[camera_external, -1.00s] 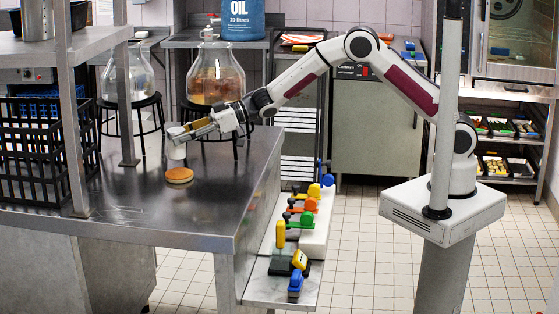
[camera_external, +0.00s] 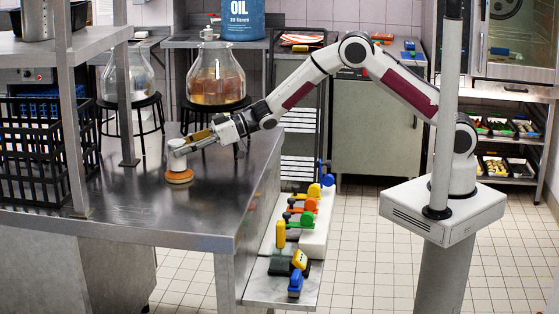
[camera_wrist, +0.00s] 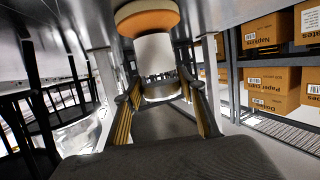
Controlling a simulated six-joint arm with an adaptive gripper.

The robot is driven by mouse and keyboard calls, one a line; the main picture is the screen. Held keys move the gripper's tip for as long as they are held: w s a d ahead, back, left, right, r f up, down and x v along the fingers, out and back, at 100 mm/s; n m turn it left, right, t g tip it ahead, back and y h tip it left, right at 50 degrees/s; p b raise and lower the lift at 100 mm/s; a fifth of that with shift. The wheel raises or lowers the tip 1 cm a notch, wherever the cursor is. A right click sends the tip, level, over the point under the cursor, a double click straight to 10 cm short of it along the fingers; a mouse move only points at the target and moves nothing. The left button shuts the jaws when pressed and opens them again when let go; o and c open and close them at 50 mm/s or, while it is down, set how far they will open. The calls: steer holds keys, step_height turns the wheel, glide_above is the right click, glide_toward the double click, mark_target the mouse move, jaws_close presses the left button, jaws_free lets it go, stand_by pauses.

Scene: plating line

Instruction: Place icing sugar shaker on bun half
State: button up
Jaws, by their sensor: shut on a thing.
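The icing sugar shaker (camera_external: 177,160) is a small white cylinder. My gripper (camera_external: 182,148) is shut on it from the right side and holds it upright over the bun half. The bun half (camera_external: 179,177) is a round tan disc lying on the steel table. The shaker's base meets the bun's top with no clear gap in the outside view; I cannot tell whether its weight rests there. In the wrist view the white shaker (camera_wrist: 154,52) is between my gripper's fingers (camera_wrist: 160,88), against the orange-brown bun half (camera_wrist: 147,21). The fingers partly hide the shaker.
The steel table (camera_external: 130,215) is clear around the bun. A black crate (camera_external: 30,150) and shelf posts (camera_external: 72,130) stand to its left. Glass jars (camera_external: 217,75) on stools are behind. Coloured valves (camera_external: 307,205) stand on a low ledge at the right.

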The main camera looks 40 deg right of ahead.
steer(key=shift+f, duration=0.1)
steer(key=o, duration=1.3)
steer(key=shift+r, duration=0.2)
steer(key=shift+v, duration=6)
